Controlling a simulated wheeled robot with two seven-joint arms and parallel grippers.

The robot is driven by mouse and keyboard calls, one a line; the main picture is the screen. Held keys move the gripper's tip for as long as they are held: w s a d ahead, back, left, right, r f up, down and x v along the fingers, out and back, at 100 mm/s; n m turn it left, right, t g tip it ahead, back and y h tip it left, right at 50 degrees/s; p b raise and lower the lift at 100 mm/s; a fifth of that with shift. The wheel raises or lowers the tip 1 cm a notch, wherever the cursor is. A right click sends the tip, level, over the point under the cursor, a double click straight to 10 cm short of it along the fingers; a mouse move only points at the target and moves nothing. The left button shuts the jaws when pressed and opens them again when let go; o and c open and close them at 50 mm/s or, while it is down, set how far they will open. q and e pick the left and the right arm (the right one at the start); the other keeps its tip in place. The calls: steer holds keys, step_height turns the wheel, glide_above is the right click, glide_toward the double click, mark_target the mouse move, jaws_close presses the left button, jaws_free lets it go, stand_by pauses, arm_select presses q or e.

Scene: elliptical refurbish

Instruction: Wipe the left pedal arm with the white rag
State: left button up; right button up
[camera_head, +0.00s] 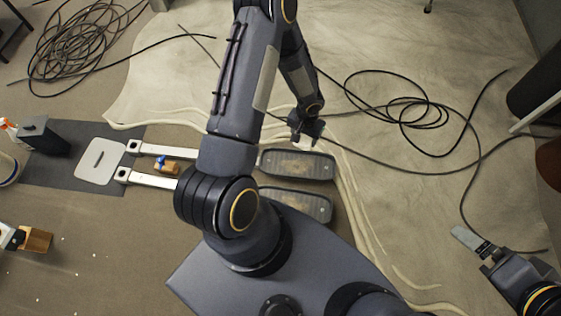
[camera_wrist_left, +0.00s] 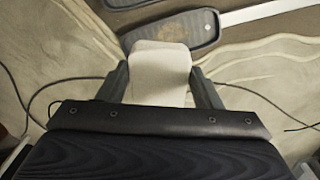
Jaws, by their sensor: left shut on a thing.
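My left gripper (camera_head: 308,137) is shut on the white rag (camera_wrist_left: 160,72), which hangs out between its two fingers in the left wrist view. In the head view only a small pale bit of the rag shows at the fingertips, just beyond the upper pedal (camera_head: 297,163). In the wrist view the rag overlaps the edge of a pedal (camera_wrist_left: 200,30); contact cannot be told. Two white pedal arms, upper (camera_head: 165,150) and lower (camera_head: 150,181), run left from the pedals; my left arm hides their middle. My right gripper (camera_head: 475,243) is at lower right, its jaws unclear.
A lower pedal (camera_head: 300,204) lies beside the upper one. A small orange-and-blue item (camera_head: 165,166) sits between the pedal arms. Coiled black cables (camera_head: 405,115) lie on the creased sheet (camera_head: 400,50). A dark box (camera_head: 45,137) stands at left on a dark mat (camera_head: 65,175).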

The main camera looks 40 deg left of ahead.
mark_target(315, 172)
arm_select(q)
steer(key=shift+w+a+f+n+b, duration=0.1)
steer(key=shift+a+f+n+b, duration=0.4)
steer(key=shift+a+f+b, duration=3.05)
steer(key=shift+s+a+f+n+b, duration=0.1)
steer(key=shift+a+f+n+b, duration=0.3)
steer(key=shift+f+b, duration=6.45)
steer(key=shift+w+a+f+n+b, duration=0.1)
steer(key=shift+a+f+n+b, duration=1.2)
steer(key=shift+f, duration=6.8)
steer(key=shift+a+f+m+b, duration=0.3)
steer(key=shift+f+b, duration=0.2)
steer(key=shift+b, duration=0.2)
steer(key=shift+a+f+m+b, duration=0.15)
steer(key=shift+f+m+b, duration=0.3)
steer(key=shift+b, duration=0.25)
steer(key=shift+w+d+f, duration=0.1)
steer(key=shift+w+d, duration=1.4)
steer(key=shift+d, duration=1.05)
steer(key=shift+w+d+r, duration=0.1)
steer(key=shift+w+d, duration=1.35)
steer(key=shift+d, duration=1.05)
steer(key=shift+w+d+f, duration=0.1)
steer(key=shift+w+d, duration=1.4)
steer(key=shift+d, duration=1.05)
